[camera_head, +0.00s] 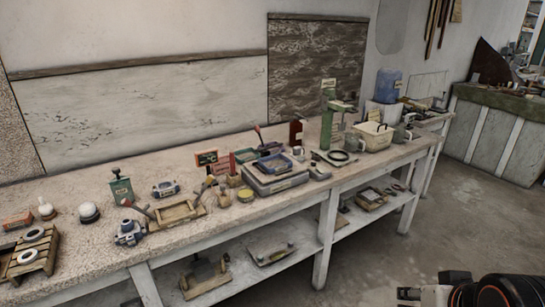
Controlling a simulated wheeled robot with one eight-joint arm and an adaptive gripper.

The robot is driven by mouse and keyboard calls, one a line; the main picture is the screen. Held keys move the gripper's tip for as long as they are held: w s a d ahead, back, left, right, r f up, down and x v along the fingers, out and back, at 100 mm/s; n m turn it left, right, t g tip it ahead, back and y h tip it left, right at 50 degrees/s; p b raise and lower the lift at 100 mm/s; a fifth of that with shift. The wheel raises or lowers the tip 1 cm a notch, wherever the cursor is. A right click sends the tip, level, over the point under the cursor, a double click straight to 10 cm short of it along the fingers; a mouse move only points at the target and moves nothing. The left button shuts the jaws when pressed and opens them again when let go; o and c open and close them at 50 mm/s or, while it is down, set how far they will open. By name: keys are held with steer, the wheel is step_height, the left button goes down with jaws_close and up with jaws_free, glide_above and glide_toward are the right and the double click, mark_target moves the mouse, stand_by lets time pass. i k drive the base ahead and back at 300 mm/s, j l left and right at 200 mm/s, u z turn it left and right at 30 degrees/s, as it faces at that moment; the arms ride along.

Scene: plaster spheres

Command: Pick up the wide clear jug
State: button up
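A wide, bluish see-through jug (388,84) stands upright towards the far right end of the long workbench, on a pale stand or container (383,112) near the wall. It is the only large clear vessel I can make out, and I cannot be sure it is the task's jug. My gripper (408,294) shows only in part at the bottom right, in front of the bench and well apart from the jug. Whether its fingers are open or shut is not clear.
The workbench (110,240) is crowded with small tools, tins and trays. A green upright device (328,112) and a cream box (373,137) stand left of and in front of the jug. A lower shelf (285,262) holds more items. The floor (440,215) at right is clear.

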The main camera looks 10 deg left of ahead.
mark_target(352, 140)
steer(key=i+l, duration=0.15)
steer(key=i, duration=0.3)
steer(key=i+l+z, duration=0.1)
steer(key=i, duration=0.4)
steer(key=i+l, duration=0.15)
steer(key=i, duration=0.3)
